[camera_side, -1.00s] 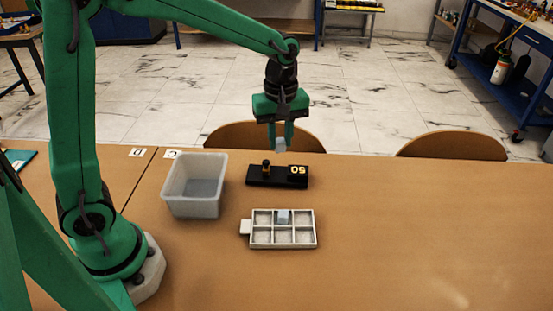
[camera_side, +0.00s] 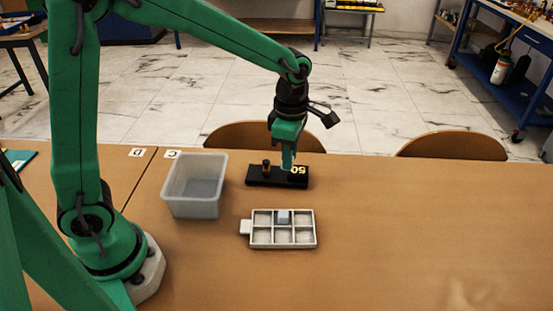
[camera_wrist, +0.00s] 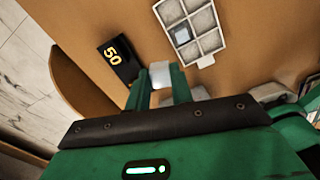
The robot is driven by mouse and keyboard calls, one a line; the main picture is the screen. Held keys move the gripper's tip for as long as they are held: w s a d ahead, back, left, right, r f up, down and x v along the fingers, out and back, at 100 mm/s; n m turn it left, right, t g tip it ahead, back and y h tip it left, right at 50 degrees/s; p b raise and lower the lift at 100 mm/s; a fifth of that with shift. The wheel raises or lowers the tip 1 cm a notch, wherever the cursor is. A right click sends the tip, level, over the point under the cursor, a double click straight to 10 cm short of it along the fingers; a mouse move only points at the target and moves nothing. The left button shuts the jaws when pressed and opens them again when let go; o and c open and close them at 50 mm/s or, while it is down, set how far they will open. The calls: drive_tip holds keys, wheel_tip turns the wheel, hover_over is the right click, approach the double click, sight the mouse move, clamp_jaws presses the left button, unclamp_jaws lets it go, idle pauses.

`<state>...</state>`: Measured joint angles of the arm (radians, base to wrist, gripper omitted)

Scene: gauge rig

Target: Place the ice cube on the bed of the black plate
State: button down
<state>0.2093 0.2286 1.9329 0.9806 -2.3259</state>
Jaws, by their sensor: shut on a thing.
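My gripper (camera_side: 288,166) is low over the plate's right-middle part. In the wrist view my gripper (camera_wrist: 160,80) is shut on a pale ice cube (camera_wrist: 160,72), held between the fingertips. The side view hides this cube, so I cannot tell whether it touches the plate.
A white six-compartment tray (camera_side: 252,243) holds another pale cube (camera_side: 283,216) in its back middle compartment. A translucent bin (camera_side: 196,207) stands left of the plate. Chairs stand behind the table. The table's right side is clear.

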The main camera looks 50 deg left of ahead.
drive_tip(key=shift+s+d+f+n, duration=0.15)
drive_tip(key=shift+d+n, duration=0.1)
drive_tip(key=shift+n, duration=0.45)
drive_tip(key=shift+w+d+f+n, duration=0.1)
drive_tip(key=shift+d+n, duration=0.1)
drive_tip(key=shift+n, duration=0.5)
hover_over(280, 174)
wheel_tip(280, 174, down, 7)
drive_tip(key=shift+f, duration=2)
drive_tip(key=shift+f, duration=0.1)
drive_tip(key=c, duration=1.2)
unclamp_jaws()
drive_tip(key=shift+c, duration=0.2)
